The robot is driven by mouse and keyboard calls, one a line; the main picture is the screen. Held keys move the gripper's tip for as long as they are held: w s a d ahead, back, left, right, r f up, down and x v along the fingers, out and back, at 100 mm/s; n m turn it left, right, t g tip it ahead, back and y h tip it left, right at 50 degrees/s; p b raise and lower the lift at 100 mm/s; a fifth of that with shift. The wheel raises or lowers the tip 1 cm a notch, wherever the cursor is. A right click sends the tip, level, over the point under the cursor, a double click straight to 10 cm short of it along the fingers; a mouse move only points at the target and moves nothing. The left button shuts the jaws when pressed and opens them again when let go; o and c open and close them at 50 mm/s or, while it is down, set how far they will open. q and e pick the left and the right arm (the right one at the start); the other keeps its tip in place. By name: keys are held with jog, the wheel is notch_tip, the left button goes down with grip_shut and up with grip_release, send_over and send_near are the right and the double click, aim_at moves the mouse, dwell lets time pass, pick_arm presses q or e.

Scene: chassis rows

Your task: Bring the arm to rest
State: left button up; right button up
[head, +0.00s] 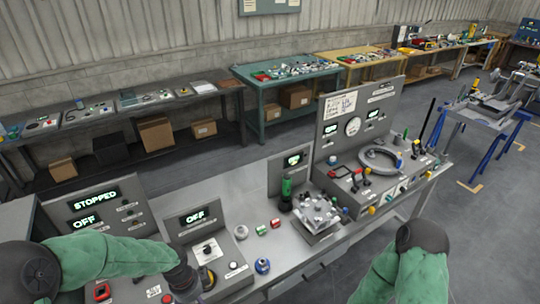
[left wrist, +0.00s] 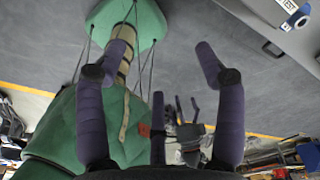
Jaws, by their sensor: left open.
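My left arm (head: 110,258) comes in from the left in the head view in a green sleeve. Its dark wrist end (head: 181,276) is over the front of the bench, beside the control boxes; its fingers cannot be made out there. My right arm (head: 405,270) is bent at the lower right of the head view, off the bench's front edge. Its gripper is hidden there. Smaller dark finger shapes (left wrist: 186,112) in the left wrist view cannot be surely identified.
The grey bench (head: 262,208) carries a box reading OFF (head: 205,235), a green cylinder (head: 286,192), a tilted tray of parts (head: 318,214) and a gauge panel (head: 352,125). A blue-legged stand (head: 485,112) is at right. Floor (head: 470,240) is clear at lower right.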

pick_arm(q)
jog(key=s+d+f+n+h+b, duration=0.1)
jog(key=s+d+f+n+b, duration=0.2)
jog(key=f+n, duration=0.4)
jog(key=s+d+f+n+h+b, duration=0.1)
jog(key=s+d+f+n+b, duration=0.3)
jog(key=f, duration=0.9)
jog(key=s+d+f+n+h+b, duration=0.1)
jog(key=s+d+f+n+b, duration=0.3)
jog(key=f+n, duration=0.6)
jog(key=shift+s+d+t+b, duration=0.2)
jog(key=shift+d+t+b, duration=0.1)
jog(key=shift+d+b, duration=0.15)
